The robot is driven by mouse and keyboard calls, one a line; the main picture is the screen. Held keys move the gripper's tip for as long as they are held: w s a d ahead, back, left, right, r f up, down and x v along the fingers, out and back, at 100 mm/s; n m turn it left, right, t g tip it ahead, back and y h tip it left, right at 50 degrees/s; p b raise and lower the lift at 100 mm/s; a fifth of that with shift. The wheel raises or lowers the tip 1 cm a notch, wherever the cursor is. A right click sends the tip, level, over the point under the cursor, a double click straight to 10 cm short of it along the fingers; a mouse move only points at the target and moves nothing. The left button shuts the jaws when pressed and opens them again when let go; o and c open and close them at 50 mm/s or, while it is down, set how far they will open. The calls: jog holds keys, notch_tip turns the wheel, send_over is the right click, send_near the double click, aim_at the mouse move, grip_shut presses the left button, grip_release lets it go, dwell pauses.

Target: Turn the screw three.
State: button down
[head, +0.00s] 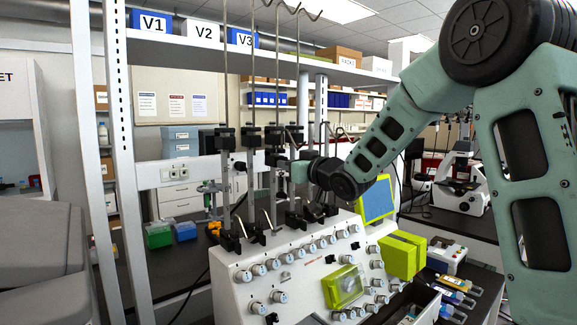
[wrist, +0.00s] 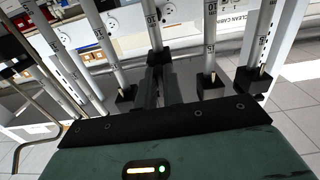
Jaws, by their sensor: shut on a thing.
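The cell processor (head: 290,270) is a white console with several knobs and upright rods. A row of black clamp blocks (head: 226,138) sits on the rods. In the wrist view, graduated tubes (wrist: 105,45) carry black blocks (wrist: 252,80) with small brass-coloured screws (wrist: 263,71). In the wrist view my gripper (wrist: 160,82) is shut on a dark fitting (wrist: 157,56) at the end of a middle tube. The fingers hide most of it, and I cannot tell which numbered screw it is.
Neighbouring rods stand close on both sides of my gripper. A yellow-green box (head: 402,256) and a blue screen (head: 376,201) are right of the rods. A bent metal rod (wrist: 35,130) is at the left in the wrist view. Shelf bins (head: 153,23) are above.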

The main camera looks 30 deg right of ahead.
jog(key=shift+m, duration=0.3)
jog(key=c, duration=1.5)
grip_release()
jog(key=s+d+b, duration=0.1)
jog(key=s, duration=0.4)
jog(key=s+d+b, duration=0.1)
jog(key=s+b, duration=0.1)
jog(key=s, duration=0.4)
jog(key=s+d+b, duration=0.1)
jog(key=s, duration=0.5)
jog(key=shift+s+d+b, duration=0.1)
jog(key=shift+d+b, duration=0.05)
jog(key=shift+b, duration=0.2)
